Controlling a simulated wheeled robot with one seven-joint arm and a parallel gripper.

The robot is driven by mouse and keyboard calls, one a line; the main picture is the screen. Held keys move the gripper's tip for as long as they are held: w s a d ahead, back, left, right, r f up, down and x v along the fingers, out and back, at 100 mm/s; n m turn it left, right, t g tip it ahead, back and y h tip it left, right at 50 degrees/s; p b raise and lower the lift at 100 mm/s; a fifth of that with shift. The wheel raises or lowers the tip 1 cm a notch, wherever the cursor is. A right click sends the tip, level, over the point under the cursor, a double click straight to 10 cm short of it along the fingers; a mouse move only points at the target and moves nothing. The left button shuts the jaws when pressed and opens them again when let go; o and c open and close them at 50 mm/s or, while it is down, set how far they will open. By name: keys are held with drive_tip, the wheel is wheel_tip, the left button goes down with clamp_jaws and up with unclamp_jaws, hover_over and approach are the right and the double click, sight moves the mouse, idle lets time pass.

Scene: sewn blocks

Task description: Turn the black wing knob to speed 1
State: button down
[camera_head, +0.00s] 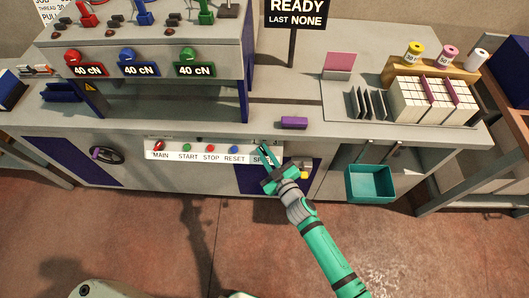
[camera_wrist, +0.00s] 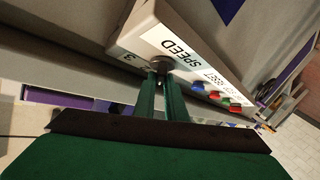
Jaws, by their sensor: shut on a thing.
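The black wing knob (camera_wrist: 160,62) sits on the white control panel (camera_wrist: 135,38) beside the word SPEED in the wrist view. My gripper (camera_wrist: 160,76) is shut on the knob, with one green finger on each side. In the head view my gripper (camera_head: 264,153) is at the right end of the panel (camera_head: 200,151), covering the knob and part of the SPEED label.
MAIN, START, STOP and RESET controls (camera_head: 210,148) line the panel to the left of my gripper. A purple block (camera_head: 294,122) lies on the bench above. A teal bin (camera_head: 370,184) is at the right. A handwheel (camera_head: 107,155) is at the left.

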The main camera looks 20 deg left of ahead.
drive_tip(key=shift+n+g+y, duration=0.3)
drive_tip(key=shift+n+g, duration=0.4)
drive_tip(key=shift+n, duration=0.1)
drive_tip(key=c, duration=1.8)
unclamp_jaws()
drive_tip(key=shift+w, duration=0.15)
drive_tip(key=shift+s, duration=0.2)
drive_tip(key=v, duration=1)
drive_tip(key=shift+d, duration=0.25)
drive_tip(key=shift+s, duration=0.1)
